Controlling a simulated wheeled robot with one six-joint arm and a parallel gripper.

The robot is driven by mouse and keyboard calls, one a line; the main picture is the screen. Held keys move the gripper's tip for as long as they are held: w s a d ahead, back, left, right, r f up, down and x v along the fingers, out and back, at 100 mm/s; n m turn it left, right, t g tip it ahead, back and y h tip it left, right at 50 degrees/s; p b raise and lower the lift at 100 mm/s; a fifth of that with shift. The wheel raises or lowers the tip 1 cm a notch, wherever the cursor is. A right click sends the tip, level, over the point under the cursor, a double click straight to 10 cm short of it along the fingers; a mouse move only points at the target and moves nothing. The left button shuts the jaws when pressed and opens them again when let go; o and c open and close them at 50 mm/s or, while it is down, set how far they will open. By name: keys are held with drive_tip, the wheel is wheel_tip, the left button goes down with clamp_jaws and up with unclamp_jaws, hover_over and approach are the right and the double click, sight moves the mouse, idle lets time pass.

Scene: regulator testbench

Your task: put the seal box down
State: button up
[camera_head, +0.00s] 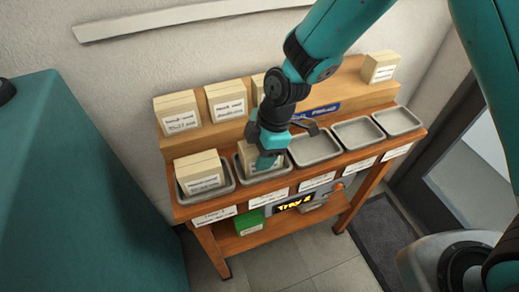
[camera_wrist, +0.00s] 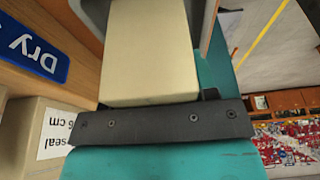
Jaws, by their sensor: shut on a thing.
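My gripper (camera_head: 266,160) is shut on a cream box, the seal box (camera_head: 247,157), at the second tray (camera_head: 238,182) from the left. The gripper covers the box's right part, and a label shows only partly on its front. The box is inside or just over the tray; I cannot tell whether it touches the bottom. In the wrist view the box's plain cream face (camera_wrist: 150,50) fills the top middle, against the dark gripper bar.
Another box (camera_head: 200,172) sits in the leftmost tray. The trays to the right (camera_head: 316,146) are empty. Several labelled boxes (camera_head: 226,100) stand on the raised back shelf. A lit display (camera_head: 295,203) reads "Tray 2" or similar. A green box (camera_head: 249,222) is on the lower shelf.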

drive_tip(key=shift+f, duration=0.1)
drive_tip(key=o, duration=1)
drive_tip(key=shift+c, duration=0.2)
drive_tip(key=b+v, duration=0.1)
drive_tip(key=v, duration=1.1)
drive_tip(key=shift+r+b, duration=0.2)
drive_tip(key=shift+b, duration=0.1)
drive_tip(key=s+d+r+m, duration=0.4)
drive_tip(key=s+m, duration=0.3)
drive_tip(key=s, duration=0.1)
drive_tip(key=s+d+r+m+t+y, duration=0.1)
drive_tip(key=s+d+r+m, duration=0.3)
drive_tip(key=s+m, duration=0.3)
drive_tip(key=shift+s+r, duration=0.4)
drive_tip(key=shift+s, duration=0.75)
drive_tip(key=shift+d, duration=0.15)
